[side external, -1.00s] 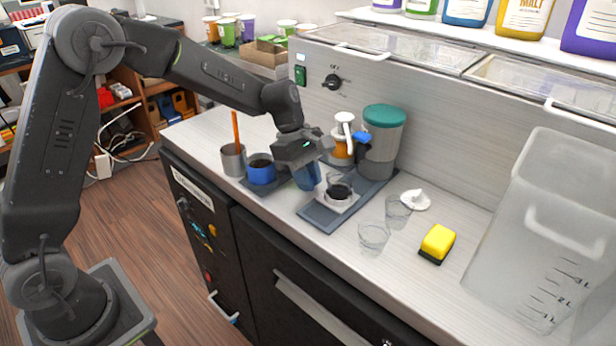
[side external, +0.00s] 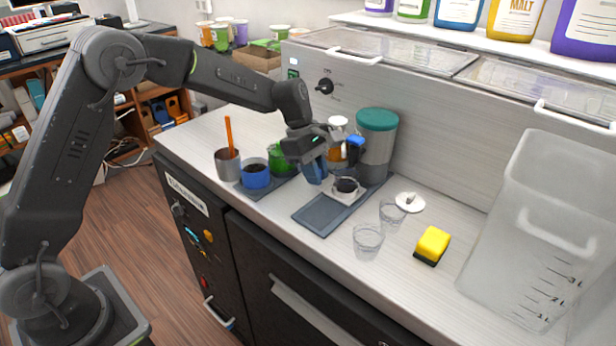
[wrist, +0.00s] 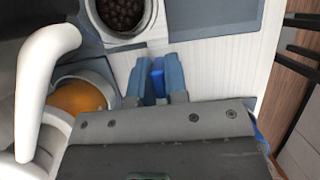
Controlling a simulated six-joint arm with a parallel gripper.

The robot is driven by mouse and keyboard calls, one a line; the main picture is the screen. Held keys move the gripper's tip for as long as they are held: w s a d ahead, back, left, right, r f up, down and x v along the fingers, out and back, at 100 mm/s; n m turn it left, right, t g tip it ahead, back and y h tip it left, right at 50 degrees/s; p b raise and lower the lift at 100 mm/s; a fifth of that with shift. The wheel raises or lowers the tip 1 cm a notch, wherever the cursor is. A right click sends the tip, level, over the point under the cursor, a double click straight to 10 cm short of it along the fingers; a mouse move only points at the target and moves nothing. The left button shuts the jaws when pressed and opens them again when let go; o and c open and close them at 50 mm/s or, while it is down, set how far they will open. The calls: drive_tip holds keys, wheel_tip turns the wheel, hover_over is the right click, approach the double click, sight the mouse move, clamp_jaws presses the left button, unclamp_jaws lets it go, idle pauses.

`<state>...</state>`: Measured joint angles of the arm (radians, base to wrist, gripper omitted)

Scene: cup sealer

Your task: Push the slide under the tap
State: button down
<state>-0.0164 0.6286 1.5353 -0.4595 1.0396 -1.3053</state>
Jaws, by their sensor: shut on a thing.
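The slide (side external: 347,197) is a small white carriage holding a clear cup with dark contents (side external: 346,185). It sits toward the back of a dark grey track (side external: 318,214). In the wrist view the cup's dark pearls (wrist: 124,12) show inside a pale rim. The blue tap (side external: 355,142) is on a tall clear dispenser with a green lid (side external: 377,120), above and behind the cup. I cannot tell if they line up. My gripper (side external: 315,172) is beside the slide on its left, its blue fingers (wrist: 157,75) shut on a narrow blue piece, apparently the slide's handle.
An orange juicer-like device (side external: 335,155) with a white arm (wrist: 45,80) stands close behind my gripper. Clear cups (side external: 368,240) and a yellow sponge (side external: 433,244) stand right.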

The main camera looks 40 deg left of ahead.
drive_tip(key=shift+w+r, duration=0.1)
drive_tip(key=shift+w, duration=0.2)
drive_tip(key=c, duration=1.1)
unclamp_jaws()
drive_tip(key=shift+c, duration=0.2)
drive_tip(key=v, duration=1.3)
drive_tip(key=shift+a+r, duration=0.2)
drive_tip(key=shift+r, duration=0.1)
drive_tip(key=shift+s, duration=0.1)
